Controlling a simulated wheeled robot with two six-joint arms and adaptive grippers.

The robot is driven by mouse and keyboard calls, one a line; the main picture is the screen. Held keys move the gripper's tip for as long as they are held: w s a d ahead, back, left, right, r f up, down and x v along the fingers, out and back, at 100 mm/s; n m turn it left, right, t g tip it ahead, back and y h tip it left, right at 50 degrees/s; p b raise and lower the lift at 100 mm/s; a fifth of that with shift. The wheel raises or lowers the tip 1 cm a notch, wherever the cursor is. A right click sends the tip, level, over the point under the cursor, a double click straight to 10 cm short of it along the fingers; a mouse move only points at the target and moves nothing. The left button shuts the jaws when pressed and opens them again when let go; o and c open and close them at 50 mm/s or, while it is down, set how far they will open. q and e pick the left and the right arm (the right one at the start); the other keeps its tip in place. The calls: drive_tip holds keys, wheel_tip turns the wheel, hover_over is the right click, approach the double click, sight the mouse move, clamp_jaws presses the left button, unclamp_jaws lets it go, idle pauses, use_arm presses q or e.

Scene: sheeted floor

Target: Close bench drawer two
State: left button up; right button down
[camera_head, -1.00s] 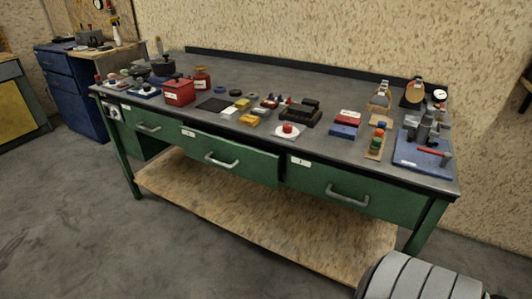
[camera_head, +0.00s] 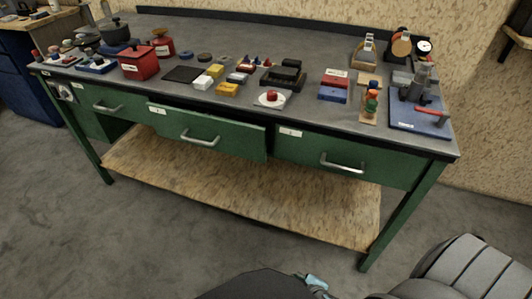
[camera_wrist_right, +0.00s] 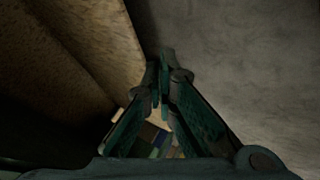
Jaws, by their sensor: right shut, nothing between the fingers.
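The green bench has several drawers in a row under its dark top (camera_head: 330,110). Bench drawer two (camera_head: 205,132), the middle one with a label and a grey bar handle (camera_head: 199,137), stands pulled out a little past its neighbours. My right gripper (camera_head: 316,282) shows only in small part at the bottom of the head view, low in front of the bench and well apart from the drawer. In the right wrist view the fingers (camera_wrist_right: 165,60) are together and empty. My left gripper is not in view.
The left drawer (camera_head: 100,105) and right drawer (camera_head: 350,163) look flush. A wooden lower shelf (camera_head: 240,190) runs beneath. Tools, boxes and a red button (camera_head: 271,97) crowd the bench top. Grey floor (camera_head: 170,240) in front is clear.

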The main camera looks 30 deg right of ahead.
drive_tip(key=w+a+r+n+t, duration=0.1)
drive_tip(key=w+r+n+t, duration=0.2)
drive_tip(key=w+r, duration=0.5)
drive_tip(key=w+a+r+n+t, duration=0.1)
drive_tip(key=w+r+n+t, duration=0.3)
drive_tip(key=r, duration=0.9)
drive_tip(key=w+a+r+n+t, duration=0.1)
drive_tip(key=w+r+n+t, duration=0.2)
drive_tip(key=w+r, duration=0.5)
drive_tip(key=w+d, duration=0.1)
drive_tip(key=w, duration=0.2)
drive_tip(key=w+d+r+b, duration=0.1)
drive_tip(key=w, duration=0.2)
drive_tip(key=w+d+r, duration=0.1)
drive_tip(key=w+d, duration=0.1)
drive_tip(key=w, duration=0.1)
drive_tip(key=shift+w, duration=0.25)
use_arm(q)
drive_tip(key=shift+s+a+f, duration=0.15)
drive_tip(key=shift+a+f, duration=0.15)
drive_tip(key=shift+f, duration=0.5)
